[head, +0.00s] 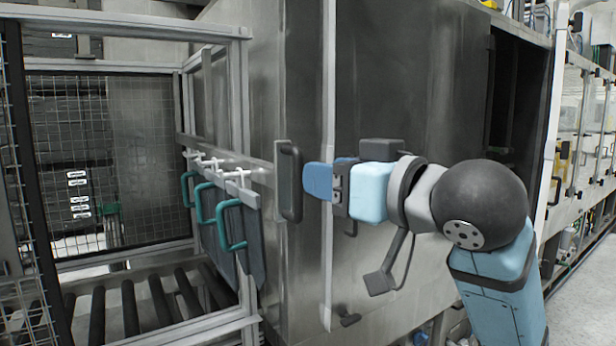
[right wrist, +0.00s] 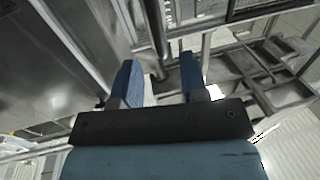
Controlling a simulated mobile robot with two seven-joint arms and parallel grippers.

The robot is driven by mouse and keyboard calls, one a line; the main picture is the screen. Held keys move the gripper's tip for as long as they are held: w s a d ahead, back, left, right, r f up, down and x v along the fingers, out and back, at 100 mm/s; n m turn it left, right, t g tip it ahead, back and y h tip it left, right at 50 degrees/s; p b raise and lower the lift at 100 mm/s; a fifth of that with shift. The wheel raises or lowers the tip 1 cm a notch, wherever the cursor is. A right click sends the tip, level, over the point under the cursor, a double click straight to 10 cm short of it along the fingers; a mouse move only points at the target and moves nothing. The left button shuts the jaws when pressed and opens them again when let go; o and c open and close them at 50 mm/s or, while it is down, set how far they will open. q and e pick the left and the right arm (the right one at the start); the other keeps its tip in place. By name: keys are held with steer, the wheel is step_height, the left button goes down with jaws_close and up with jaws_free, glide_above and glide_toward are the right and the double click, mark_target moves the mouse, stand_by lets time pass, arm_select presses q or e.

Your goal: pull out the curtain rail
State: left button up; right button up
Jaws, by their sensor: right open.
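The curtain rail (head: 225,160) is a pale metal bar at the washer's side, with white hooks along it. Its near end meets an upright dark grey handle (head: 289,180). Grey curtain panels (head: 252,240) with teal loop grips (head: 230,230) hang below the rail. My right gripper (head: 325,181) is open just right of the handle, at about its height. In the right wrist view its blue fingers stand apart (right wrist: 157,75), and a dark bar (right wrist: 153,30), seemingly the handle, shows in line with the gap. Contact cannot be told. My left gripper is out of view.
The washer's steel wall (head: 390,90) stands close behind my right arm. A roller conveyor (head: 140,300) lies inside the metal frame (head: 243,110) at left. A mesh panel (head: 70,150) stands at far left. Open floor (head: 585,285) shows at right.

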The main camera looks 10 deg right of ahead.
steer(key=b+v, duration=0.4)
steer(key=v, duration=0.4)
steer(key=shift+s+d, duration=0.2)
steer(key=shift+s, duration=0.05)
steer(key=shift+w, duration=0.1)
